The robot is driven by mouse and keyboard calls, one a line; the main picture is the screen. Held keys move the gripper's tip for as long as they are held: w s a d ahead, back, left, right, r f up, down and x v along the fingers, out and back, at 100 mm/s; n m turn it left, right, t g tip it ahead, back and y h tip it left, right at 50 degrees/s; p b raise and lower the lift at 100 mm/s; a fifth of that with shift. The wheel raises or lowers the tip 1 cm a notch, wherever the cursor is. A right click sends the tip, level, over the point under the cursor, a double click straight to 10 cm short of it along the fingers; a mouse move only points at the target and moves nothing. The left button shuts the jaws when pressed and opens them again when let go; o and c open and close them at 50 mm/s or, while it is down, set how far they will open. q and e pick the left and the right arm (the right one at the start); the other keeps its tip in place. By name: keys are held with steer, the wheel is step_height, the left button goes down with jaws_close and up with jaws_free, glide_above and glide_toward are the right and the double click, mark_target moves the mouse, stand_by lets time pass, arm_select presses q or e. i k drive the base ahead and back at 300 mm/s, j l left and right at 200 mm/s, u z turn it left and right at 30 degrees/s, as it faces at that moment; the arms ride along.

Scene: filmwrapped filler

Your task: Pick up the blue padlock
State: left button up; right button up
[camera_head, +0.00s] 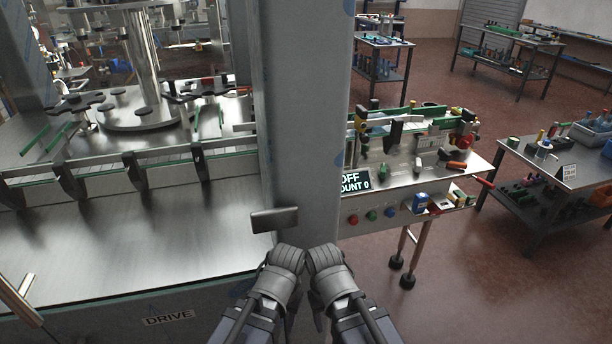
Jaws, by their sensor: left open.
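I cannot pick out a blue padlock for certain. A small blue and white item (420,203) is at the front edge of the steel control bench, too small to identify. My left gripper (286,258) is at the bottom centre, in front of the grey column, open, with nothing visible in it. My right gripper (323,258) is close beside it on the right. Its fingers are seen from behind, so its opening does not show. Both grippers are well short of the bench items.
A grey column (305,130) stands directly ahead. A steel machine deck (120,250) with rails fills the left. The control bench (400,182) carries a counter display (354,181), buttons and tools. Another tool table (575,180) stands right. Red floor (470,290) is open between them.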

mark_target(419, 201)
steer(key=i+l+u, duration=0.1)
steer(key=l, duration=0.65)
steer(key=i+l+u, duration=0.15)
steer(key=l, duration=0.55)
steer(key=i+l+u, duration=0.1)
steer(key=i+l, duration=0.15)
steer(key=i+l+u, duration=0.1)
steer(key=l, duration=0.3)
steer(key=i, duration=0.1)
